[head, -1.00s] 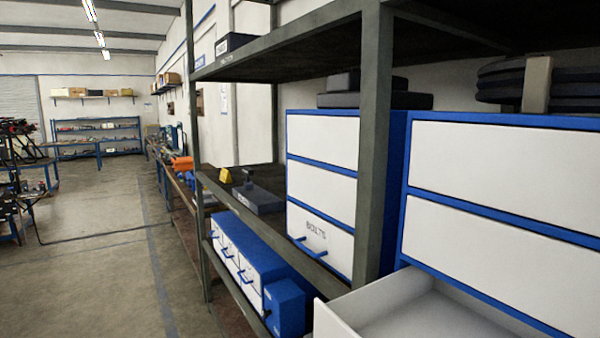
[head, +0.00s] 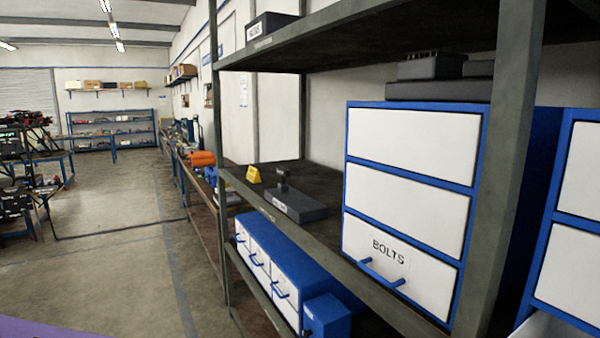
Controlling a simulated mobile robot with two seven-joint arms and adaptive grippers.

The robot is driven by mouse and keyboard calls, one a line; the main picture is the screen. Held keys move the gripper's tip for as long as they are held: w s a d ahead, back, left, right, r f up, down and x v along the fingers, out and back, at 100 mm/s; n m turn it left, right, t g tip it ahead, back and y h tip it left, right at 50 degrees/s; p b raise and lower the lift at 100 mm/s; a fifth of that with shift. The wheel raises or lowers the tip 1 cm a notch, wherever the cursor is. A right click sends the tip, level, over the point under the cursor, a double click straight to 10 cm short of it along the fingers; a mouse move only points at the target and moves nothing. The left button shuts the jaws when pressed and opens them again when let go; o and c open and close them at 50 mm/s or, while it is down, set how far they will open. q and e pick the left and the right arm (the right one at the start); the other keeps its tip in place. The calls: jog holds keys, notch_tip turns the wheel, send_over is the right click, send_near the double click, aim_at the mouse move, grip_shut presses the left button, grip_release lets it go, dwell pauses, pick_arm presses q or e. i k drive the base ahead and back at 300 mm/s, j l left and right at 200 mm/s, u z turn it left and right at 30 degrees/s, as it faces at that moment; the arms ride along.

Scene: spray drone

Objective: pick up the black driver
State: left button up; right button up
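A small black upright shape (head: 283,180) stands at the back of a dark grey flat block (head: 298,207) on the middle shelf. It may be the black driver, but it is too small to tell. A yellow piece (head: 254,175) sits on the shelf just left of it. Neither of my grippers is in view.
The dark metal shelf rack (head: 505,170) fills the right side, its upright post in front. A blue cabinet with white drawers marked BOLTS (head: 402,215) stands on the shelf. Blue bins (head: 285,262) sit below. A long workbench (head: 200,185) runs back beyond. The left floor (head: 110,260) is open.

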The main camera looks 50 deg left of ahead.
aim_at(284, 171)
jog(key=j+z, duration=0.35)
jog(key=j, duration=0.7)
jog(key=k+j, duration=0.1)
jog(key=j, duration=0.45)
jog(key=j+z, duration=0.1)
jog(key=j, duration=0.45)
jog(key=k+j, duration=0.15)
jog(key=j, duration=0.4)
jog(key=k+j+z, duration=0.1)
jog(key=j, duration=0.45)
